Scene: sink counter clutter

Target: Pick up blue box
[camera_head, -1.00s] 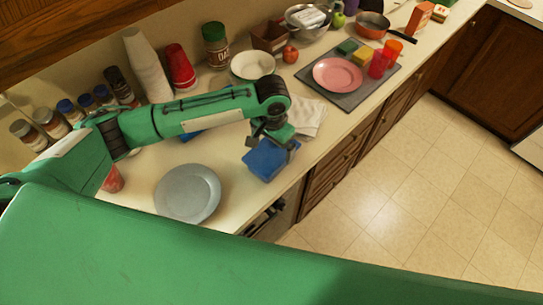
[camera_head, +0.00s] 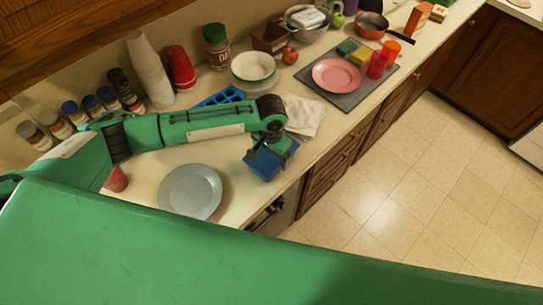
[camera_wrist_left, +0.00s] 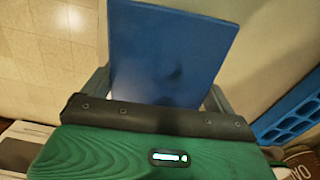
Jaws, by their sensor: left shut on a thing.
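The blue box (camera_head: 266,165) is at the front edge of the counter in the head view, right of the grey plate. My left gripper (camera_head: 268,153) is over it and shut on it, hiding part of its top. In the left wrist view the box (camera_wrist_left: 168,50) fills the middle, between the two fingers of my left gripper (camera_wrist_left: 160,85). Whether the box touches the counter cannot be told. My right gripper is not in view.
A grey plate (camera_head: 189,192) lies left of the box. A blue ice tray (camera_head: 219,98), white bowls (camera_head: 254,68) and a white cloth (camera_head: 304,117) are behind it. A pink plate (camera_head: 337,75) is on a dark mat (camera_head: 350,101) at the right. Spice jars line the wall.

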